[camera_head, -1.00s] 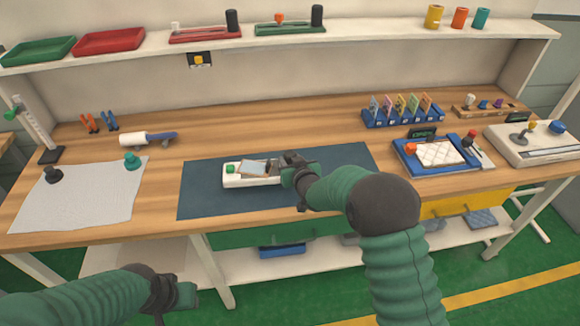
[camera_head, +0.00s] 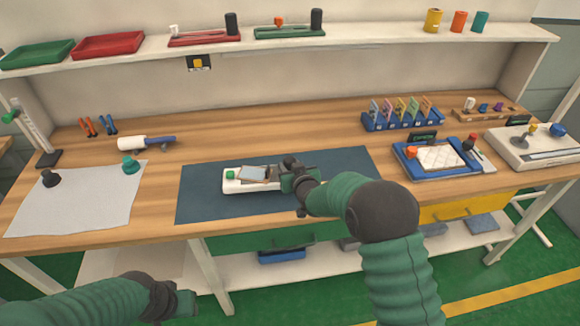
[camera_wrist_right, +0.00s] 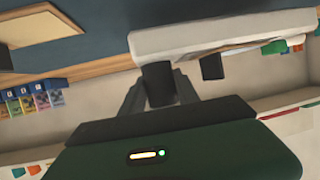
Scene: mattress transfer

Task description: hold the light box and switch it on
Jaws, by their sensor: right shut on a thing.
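The white light box (camera_head: 251,187) lies on the dark blue mat, with a green button (camera_head: 231,175) near its left end and a panel (camera_head: 258,174) on top. My right gripper (camera_head: 290,181) is shut on the box's right end and hides that end. In the right wrist view the white box (camera_wrist_right: 190,37) shows at the dark fingers of my right gripper (camera_wrist_right: 185,72). My left gripper (camera_head: 185,299) is low in front of the bench, apart from the box; its jaw opening is unclear.
The dark blue mat (camera_head: 205,205) has free room left of the box. A grey cloth (camera_head: 80,205) with two small knobs lies further left. A blue tray with a white pad (camera_head: 440,157) and a control unit (camera_head: 535,148) stand to the right. A shelf (camera_head: 370,35) runs behind.

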